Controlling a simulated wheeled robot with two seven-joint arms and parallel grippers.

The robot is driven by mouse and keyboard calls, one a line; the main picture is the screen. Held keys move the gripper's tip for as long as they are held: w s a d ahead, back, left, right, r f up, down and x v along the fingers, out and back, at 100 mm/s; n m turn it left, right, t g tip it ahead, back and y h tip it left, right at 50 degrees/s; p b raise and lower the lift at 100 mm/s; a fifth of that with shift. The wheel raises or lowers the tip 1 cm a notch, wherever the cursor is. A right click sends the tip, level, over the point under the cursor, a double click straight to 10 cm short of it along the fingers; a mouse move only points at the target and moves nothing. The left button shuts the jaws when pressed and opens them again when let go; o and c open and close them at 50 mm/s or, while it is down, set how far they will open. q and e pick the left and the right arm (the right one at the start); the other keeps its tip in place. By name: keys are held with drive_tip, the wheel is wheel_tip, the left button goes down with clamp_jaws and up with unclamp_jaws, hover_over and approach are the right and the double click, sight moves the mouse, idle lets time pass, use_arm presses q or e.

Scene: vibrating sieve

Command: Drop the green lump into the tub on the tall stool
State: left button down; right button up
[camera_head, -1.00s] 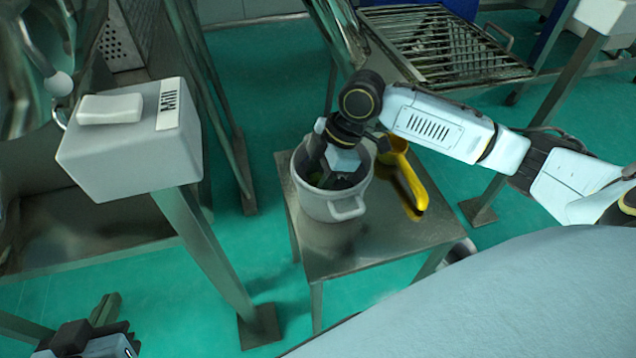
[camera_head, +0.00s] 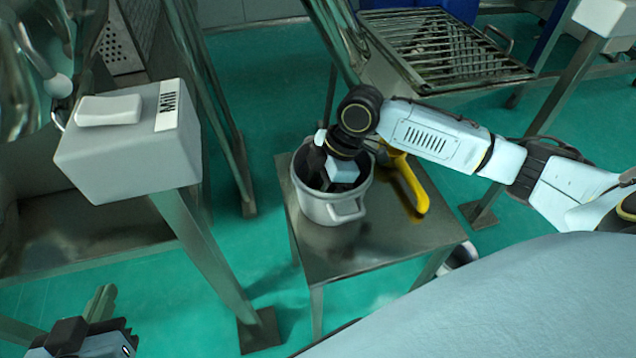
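The light grey tub (camera_head: 330,208) stands upright on the tall stool (camera_head: 365,255) and has a handle on its near side. My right gripper (camera_head: 338,186) points down inside the tub's mouth. Its fingertips are mostly hidden by the wrist and rim, so I cannot tell whether it is open or shut. I cannot make out the green lump now. My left gripper (camera_head: 101,303) is at the bottom left, away from the tub. Its fingers look close together with nothing visible between them.
A yellow scoop-like tool (camera_head: 413,186) lies on the stool right beside the tub. A grey box marked Mill (camera_head: 130,150) stands on a post to the left. A metal grate (camera_head: 445,45) is behind. The stool's front top is clear.

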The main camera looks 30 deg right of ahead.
sight(317, 187)
drive_tip(key=shift+f, duration=0.15)
drive_tip(key=o, duration=1)
drive_tip(key=shift+c, duration=0.2)
use_arm(q)
drive_tip(key=shift+s+a+f, duration=0.15)
drive_tip(key=shift+a+f, duration=0.05)
drive_tip(key=shift+f, duration=0.15)
use_arm(e)
drive_tip(key=shift+r+b, duration=0.3)
drive_tip(key=shift+r, duration=0.35)
drive_tip(key=p+v, duration=0.2)
drive_tip(key=v, duration=0.2)
drive_tip(key=shift+d+r, duration=0.1)
drive_tip(key=shift+r, duration=0.15)
use_arm(q)
drive_tip(key=s+a+f+g+y+p, duration=0.3)
drive_tip(key=s+a+f+g, duration=0.2)
drive_tip(key=s+f+g, duration=0.4)
drive_tip(key=shift+s+a+f+n+g, duration=0.35)
drive_tip(key=shift+s+f, duration=0.4)
drive_tip(key=shift+s, duration=0.35)
use_arm(e)
drive_tip(key=v, duration=0.7)
drive_tip(key=shift+r, duration=0.15)
